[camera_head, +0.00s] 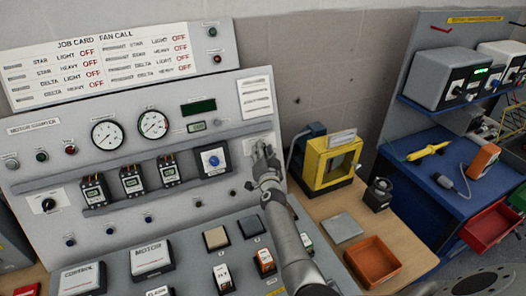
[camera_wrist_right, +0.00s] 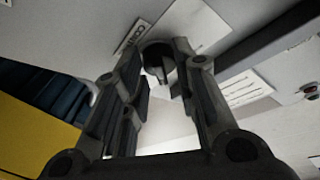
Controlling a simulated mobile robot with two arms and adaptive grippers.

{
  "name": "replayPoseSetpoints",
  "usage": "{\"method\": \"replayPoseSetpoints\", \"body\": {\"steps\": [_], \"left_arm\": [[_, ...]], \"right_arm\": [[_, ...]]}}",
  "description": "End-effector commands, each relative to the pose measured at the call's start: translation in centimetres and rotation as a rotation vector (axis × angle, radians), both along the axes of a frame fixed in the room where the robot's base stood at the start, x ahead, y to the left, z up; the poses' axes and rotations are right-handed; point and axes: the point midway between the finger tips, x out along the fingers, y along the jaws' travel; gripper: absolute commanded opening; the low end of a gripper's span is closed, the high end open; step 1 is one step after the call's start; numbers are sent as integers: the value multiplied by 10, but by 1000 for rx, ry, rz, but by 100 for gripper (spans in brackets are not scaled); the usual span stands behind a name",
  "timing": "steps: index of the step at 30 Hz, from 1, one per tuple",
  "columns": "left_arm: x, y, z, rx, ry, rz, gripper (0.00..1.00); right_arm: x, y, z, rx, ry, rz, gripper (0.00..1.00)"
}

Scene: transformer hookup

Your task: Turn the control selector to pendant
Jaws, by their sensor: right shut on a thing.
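The control selector (camera_wrist_right: 158,60) is a dark round knob on the light panel in the right wrist view. A partly readable label starting "CONT" (camera_wrist_right: 132,36) sits beside it. My right gripper (camera_wrist_right: 161,62) has its two fingers on either side of the knob, shut on it. In the head view my right gripper (camera_head: 262,156) is against the right edge of the grey panel (camera_head: 235,95), below a white printed sheet. There the gripper hides the knob, and I cannot read which position it points to. My left gripper is not in view.
A blue-faced dial (camera_head: 213,160) and several small modules (camera_head: 133,180) sit left of my right gripper. A yellow-framed box (camera_head: 331,160) stands to its right on the wooden bench, with an orange tray (camera_head: 374,262) nearer. A blue workbench (camera_head: 432,190) is farther right.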

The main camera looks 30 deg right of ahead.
Motion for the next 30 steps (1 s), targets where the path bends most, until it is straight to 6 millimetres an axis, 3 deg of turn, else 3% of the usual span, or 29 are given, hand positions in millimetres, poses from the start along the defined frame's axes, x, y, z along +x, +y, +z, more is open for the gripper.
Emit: {"method": "replayPoseSetpoints", "body": {"steps": [2,3,8,20,30], "left_arm": [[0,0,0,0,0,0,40],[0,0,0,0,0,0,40],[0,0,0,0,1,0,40],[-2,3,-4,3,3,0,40],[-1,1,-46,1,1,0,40]], "right_arm": [[0,1,-1,1,1,1,3],[0,1,-1,1,1,1,28],[0,0,-1,0,1,1,49],[0,-1,-2,-18,2,6,49],[-1,-5,-9,-275,14,98,49]]}}
